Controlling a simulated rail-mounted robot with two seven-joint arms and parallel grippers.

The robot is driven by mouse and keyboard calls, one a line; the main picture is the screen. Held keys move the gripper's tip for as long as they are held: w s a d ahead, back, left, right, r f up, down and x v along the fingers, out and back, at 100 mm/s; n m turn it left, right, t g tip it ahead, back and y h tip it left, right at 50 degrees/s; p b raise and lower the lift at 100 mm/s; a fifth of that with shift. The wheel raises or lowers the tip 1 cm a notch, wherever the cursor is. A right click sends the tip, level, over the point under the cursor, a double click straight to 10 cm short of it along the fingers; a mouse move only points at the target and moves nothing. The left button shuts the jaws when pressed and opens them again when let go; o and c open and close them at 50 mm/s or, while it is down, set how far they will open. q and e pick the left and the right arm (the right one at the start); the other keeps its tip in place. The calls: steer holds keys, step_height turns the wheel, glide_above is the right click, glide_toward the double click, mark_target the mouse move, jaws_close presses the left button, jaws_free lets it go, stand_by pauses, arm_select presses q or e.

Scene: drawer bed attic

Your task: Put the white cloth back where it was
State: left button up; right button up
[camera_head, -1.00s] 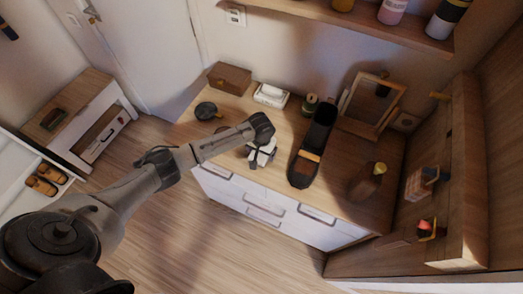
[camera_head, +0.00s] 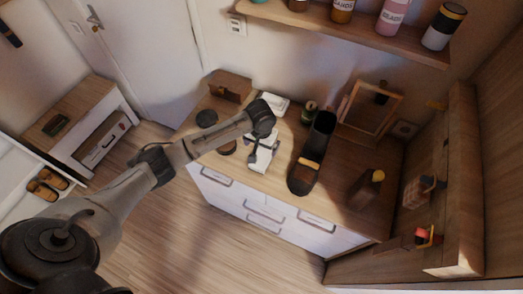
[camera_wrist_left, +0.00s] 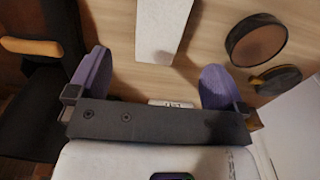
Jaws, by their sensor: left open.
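My left gripper (camera_head: 262,156) is over the wooden dresser top, between the round tins and the dark boot. In the left wrist view its two purple fingers (camera_wrist_left: 155,80) stand wide apart with nothing gripped between them. A flat, pale strip, which looks like the white cloth (camera_wrist_left: 163,28), lies on the wood beyond the fingers, roughly in line with the gap. In the head view the gripper and arm make it hard to separate from the white gripper body. A white box-like thing (camera_head: 271,104) stands at the back of the dresser. My right gripper is not in view.
The boot (camera_head: 313,152) stands close to the right of the gripper. A tin (camera_head: 207,118) and a second round piece (camera_head: 227,148) lie to its left. A brown box (camera_head: 230,84), a framed mirror (camera_head: 370,108) and a brown bottle (camera_head: 367,186) stand around the dresser top.

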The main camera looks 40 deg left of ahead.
arm_select(q)
steer(key=shift+r, duration=1.3)
steer(key=s+d+f+m, duration=0.1)
steer(key=s+d, duration=0.1)
steer(key=s+d+f, duration=0.2)
steer(key=s+d, duration=0.1)
steer(key=s+d+f+m, duration=0.1)
steer(key=s+d+f, duration=0.1)
steer(key=shift+s+d+f+m+t+h, duration=0.2)
steer(key=shift+m+t+h, duration=0.1)
steer(key=shift+t+h, duration=0.1)
steer(key=s+d+r+m+t, duration=0.1)
steer(key=s, duration=1)
steer(key=s+d+r+m+t, duration=0.1)
steer(key=s+d, duration=0.1)
steer(key=s, duration=0.9)
steer(key=shift+s+d+m+t+y, duration=0.15)
steer(key=shift+s+m+t+y, duration=0.15)
steer(key=shift+s, duration=0.05)
